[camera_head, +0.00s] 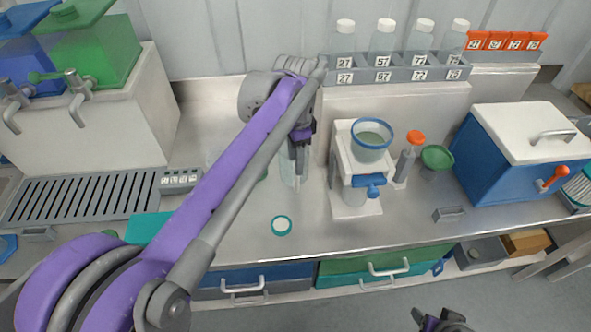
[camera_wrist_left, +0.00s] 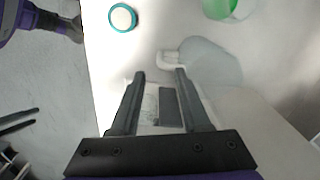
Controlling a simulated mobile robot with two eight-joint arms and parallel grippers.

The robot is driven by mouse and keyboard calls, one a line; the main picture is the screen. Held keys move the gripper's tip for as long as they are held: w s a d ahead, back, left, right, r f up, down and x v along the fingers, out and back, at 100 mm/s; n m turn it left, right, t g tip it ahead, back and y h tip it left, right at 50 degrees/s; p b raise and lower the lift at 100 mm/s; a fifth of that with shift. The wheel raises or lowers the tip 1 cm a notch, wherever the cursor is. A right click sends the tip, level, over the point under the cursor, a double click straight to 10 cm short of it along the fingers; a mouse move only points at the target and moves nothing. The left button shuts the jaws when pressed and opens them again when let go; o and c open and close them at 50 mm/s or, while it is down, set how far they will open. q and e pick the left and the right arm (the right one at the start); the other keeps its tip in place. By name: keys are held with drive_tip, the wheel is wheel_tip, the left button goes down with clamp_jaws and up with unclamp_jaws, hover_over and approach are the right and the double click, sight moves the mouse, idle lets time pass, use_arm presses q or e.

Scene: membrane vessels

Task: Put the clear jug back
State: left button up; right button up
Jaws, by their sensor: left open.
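The clear jug (camera_wrist_left: 212,62) stands on the steel counter in the left wrist view, pale and see-through, with a white handle on its left side. In the head view the clear jug (camera_head: 288,172) is partly hidden by my left gripper (camera_head: 299,172). My left gripper (camera_wrist_left: 160,75) is open, its two fingers apart and pointing toward the handle area, with no jug between them. My right gripper (camera_head: 440,320) shows only in part at the bottom edge of the head view, and its jaws are unclear.
A teal-rimmed round lid (camera_head: 282,226) lies on the counter in front. A grinder-like machine (camera_head: 352,190) with a blue-rimmed funnel stands to the right, beside an orange-capped bottle (camera_head: 407,160). A rack of numbered bottles (camera_head: 400,74) is behind. Bare counter (camera_head: 245,240) lies in front.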

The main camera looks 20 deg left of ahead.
use_arm(q)
drive_tip(key=shift+s+r, duration=0.1)
drive_tip(key=shift+r, duration=0.65)
drive_tip(key=s+d+f+n+t, duration=0.1)
drive_tip(key=s+f+n, duration=0.2)
drive_tip(key=s, duration=0.3)
drive_tip(key=s+d+f+n+t, duration=0.1)
drive_tip(key=s+f+n+t, duration=0.1)
drive_tip(key=s+f, duration=0.4)
drive_tip(key=s+d+f+n+t, duration=0.2)
drive_tip(key=s+f+n, duration=0.2)
drive_tip(key=s, duration=0.2)
drive_tip(key=shift+f, duration=0.25)
idle(0.7)
